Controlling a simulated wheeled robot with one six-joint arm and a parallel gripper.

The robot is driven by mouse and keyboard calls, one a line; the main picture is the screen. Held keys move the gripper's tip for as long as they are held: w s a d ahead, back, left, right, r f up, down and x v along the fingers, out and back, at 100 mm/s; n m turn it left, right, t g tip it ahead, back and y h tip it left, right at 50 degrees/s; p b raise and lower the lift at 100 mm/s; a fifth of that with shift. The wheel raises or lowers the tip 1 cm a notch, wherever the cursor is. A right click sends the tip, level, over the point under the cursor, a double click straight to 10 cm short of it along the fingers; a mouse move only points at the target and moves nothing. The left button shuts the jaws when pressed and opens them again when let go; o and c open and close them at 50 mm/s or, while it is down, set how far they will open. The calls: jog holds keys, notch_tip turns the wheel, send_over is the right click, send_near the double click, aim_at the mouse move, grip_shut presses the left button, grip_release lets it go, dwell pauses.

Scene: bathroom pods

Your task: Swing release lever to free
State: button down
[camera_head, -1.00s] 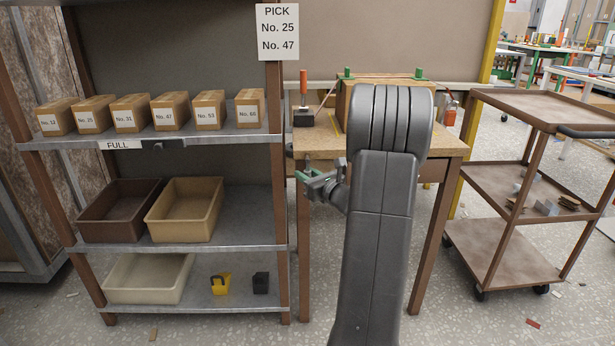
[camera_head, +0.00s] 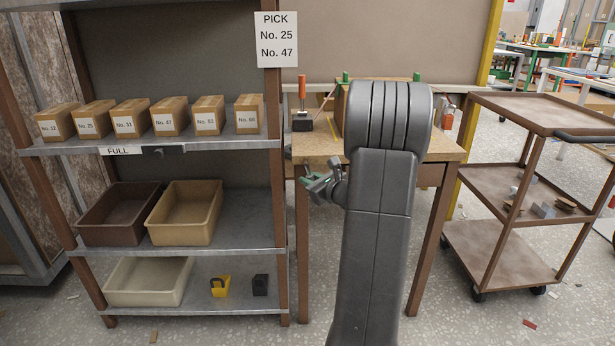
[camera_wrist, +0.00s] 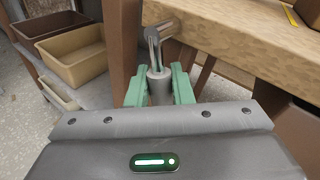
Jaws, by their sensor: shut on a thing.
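The release lever (camera_wrist: 153,42) is a grey metal arm with a round grey grip (camera_wrist: 159,86), seen in the wrist view at the edge of the wooden workbench (camera_wrist: 240,50). My gripper (camera_wrist: 158,90) has green fingers, one on each side of the grip, and is shut on it. In the head view my gripper (camera_head: 316,186) is in front of the bench's left part, below the top. My arm hides part of the bench there, and the lever is too small to make out clearly.
A shelf rack (camera_head: 200,248) with numbered boxes and bins stands at left, close to the bench's left leg (camera_head: 302,240). A brown cart (camera_head: 500,250) stands at right. On the bench top are an orange-handled tool (camera_head: 302,110) and a wooden box partly behind my arm.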

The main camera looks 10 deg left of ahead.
jog(key=n+h+p, duration=0.1)
jog(key=d+r+n+h+p, duration=0.1)
jog(key=n, duration=0.1)
jog(key=shift+w+d+r+g+p, duration=0.1)
jog(key=shift+w+d+g+p, duration=0.1)
jog(key=shift+d+g+p, duration=0.1)
jog(key=shift+w+d+r+n+h+p, duration=0.1)
jog(key=shift+d+r+n+h+p, duration=0.1)
jog(key=shift+n+h+p, duration=0.35)
jog(key=shift+w+d+r+n+h+p, duration=0.15)
jog(key=shift+n+h+p, duration=0.2)
jog(key=shift+h, duration=0.3)
jog(key=shift+s+d+f, duration=0.1)
jog(key=c, duration=1.6)
grip_release()
